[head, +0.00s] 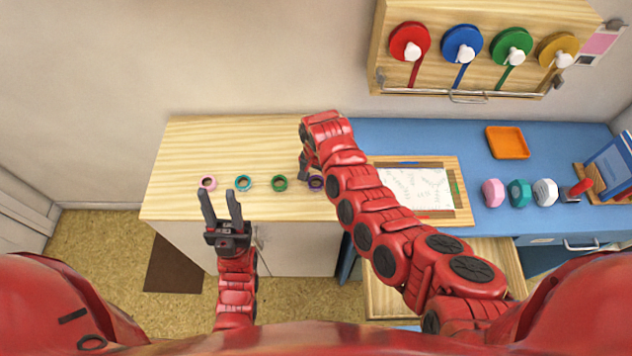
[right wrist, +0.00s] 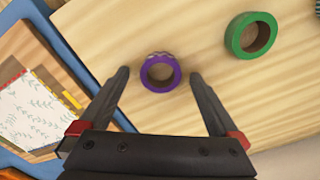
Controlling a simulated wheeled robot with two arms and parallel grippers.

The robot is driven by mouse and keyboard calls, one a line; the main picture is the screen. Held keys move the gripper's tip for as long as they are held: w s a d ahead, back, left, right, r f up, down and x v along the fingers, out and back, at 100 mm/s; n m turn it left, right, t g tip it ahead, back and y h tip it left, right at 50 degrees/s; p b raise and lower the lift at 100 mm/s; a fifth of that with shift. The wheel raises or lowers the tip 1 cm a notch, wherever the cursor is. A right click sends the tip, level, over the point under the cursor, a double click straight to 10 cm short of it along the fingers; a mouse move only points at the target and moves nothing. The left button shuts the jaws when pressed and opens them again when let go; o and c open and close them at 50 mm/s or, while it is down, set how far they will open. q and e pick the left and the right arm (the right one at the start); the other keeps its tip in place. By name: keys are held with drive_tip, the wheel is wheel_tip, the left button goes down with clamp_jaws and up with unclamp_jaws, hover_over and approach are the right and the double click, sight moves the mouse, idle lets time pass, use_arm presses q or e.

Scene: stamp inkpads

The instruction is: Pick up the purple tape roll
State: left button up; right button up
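The purple tape roll (right wrist: 147,75) lies flat on the light wooden tabletop in the right wrist view. In the head view the purple roll (head: 316,184) is partly hidden beside my right arm. My left gripper (head: 221,200) is open and empty near the table's front edge, below the pink and teal rolls.
A green roll (head: 280,183), a teal roll (head: 243,183) and a pink roll (head: 208,183) lie in a row left of the purple one. The wooden top (head: 220,140) behind the rolls is clear.

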drive_tip(key=c, duration=1.4)
drive_tip(key=shift+r, duration=0.1)
